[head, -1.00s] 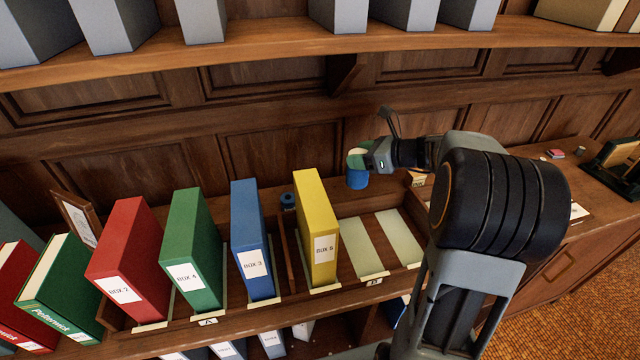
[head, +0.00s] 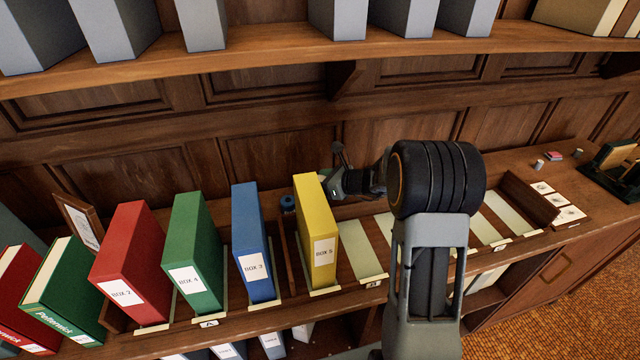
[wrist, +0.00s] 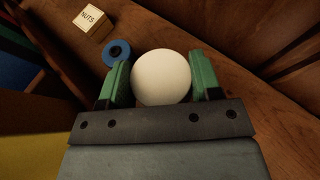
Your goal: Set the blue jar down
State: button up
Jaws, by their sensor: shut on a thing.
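My gripper (wrist: 161,85) is shut on the blue jar. In the wrist view only the jar's round cream-white top (wrist: 161,77) shows, between the two green fingers; its blue body is hidden below. In the head view my gripper (head: 327,184) is behind the yellow box file marked BOX 5 (head: 318,230), which hides the jar. I cannot tell whether the jar touches the desk.
A small blue round thing with a dark knob (wrist: 117,52) sits close beyond the left finger; it also shows in the head view (head: 288,203). A NUTS box (wrist: 92,22) is near it. Red (head: 130,265), green (head: 193,250) and blue (head: 254,245) box files stand left.

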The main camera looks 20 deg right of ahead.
jog(key=shift+f, duration=0.4)
jog(key=shift+f, duration=0.15)
jog(key=o, duration=1.5)
jog(key=shift+c, duration=0.2)
jog(key=shift+s+d+r, duration=0.1)
jog(key=shift+r, duration=0.1)
jog(key=b+v, duration=0.1)
jog(key=v, duration=1)
jog(key=shift+s+d, duration=0.3)
jog(key=shift+s, duration=0.05)
